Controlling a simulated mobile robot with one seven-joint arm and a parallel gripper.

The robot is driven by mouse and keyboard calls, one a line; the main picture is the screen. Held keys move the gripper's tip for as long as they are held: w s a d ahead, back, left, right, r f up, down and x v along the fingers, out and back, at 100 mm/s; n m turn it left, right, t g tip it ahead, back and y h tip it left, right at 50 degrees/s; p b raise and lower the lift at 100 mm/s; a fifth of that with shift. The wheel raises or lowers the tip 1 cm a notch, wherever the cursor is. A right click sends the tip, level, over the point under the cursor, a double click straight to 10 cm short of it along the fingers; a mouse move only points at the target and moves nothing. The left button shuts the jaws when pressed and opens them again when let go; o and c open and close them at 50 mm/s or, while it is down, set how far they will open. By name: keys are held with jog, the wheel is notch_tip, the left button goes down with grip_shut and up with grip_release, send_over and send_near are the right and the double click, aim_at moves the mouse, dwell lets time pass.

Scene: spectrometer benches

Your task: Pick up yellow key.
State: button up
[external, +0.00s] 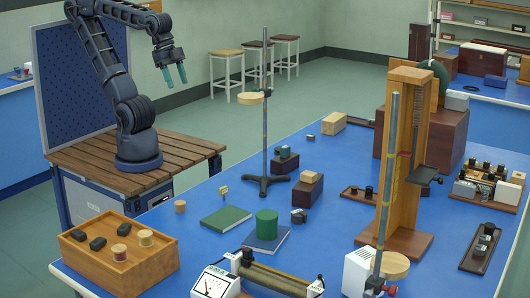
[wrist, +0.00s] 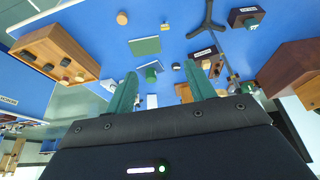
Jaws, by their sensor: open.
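A small upright yellow piece (external: 223,191), which looks like the yellow key, stands on the blue bench behind the green book. It also shows near the top of the wrist view (wrist: 165,25), too small for its shape to be clear. My gripper (external: 175,79) is open and empty, raised high above the wooden platform at the left. It is well above the key and to its left in the external view. In the wrist view the two green fingers (wrist: 161,71) are spread apart with nothing held between them, and the key lies far beyond their tips.
A green book (external: 226,218), an orange-brown round block (external: 180,206) and a green cylinder (external: 266,224) stand around the key. A tall rod stand (external: 265,130) rises to its right. A wooden box (external: 150,262) with stoppers sits at the front left.

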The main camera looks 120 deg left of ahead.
jog(key=shift+c, duration=1.3)
jog(key=n+g, duration=0.5)
jog(key=n, duration=1.1)
send_over(224, 187)
notch_tip(224, 187, down, 26)
jog(key=shift+n, duration=0.3)
jog(key=shift+d+f, duration=0.1)
jog(key=shift+f, duration=5.65)
grip_shut()
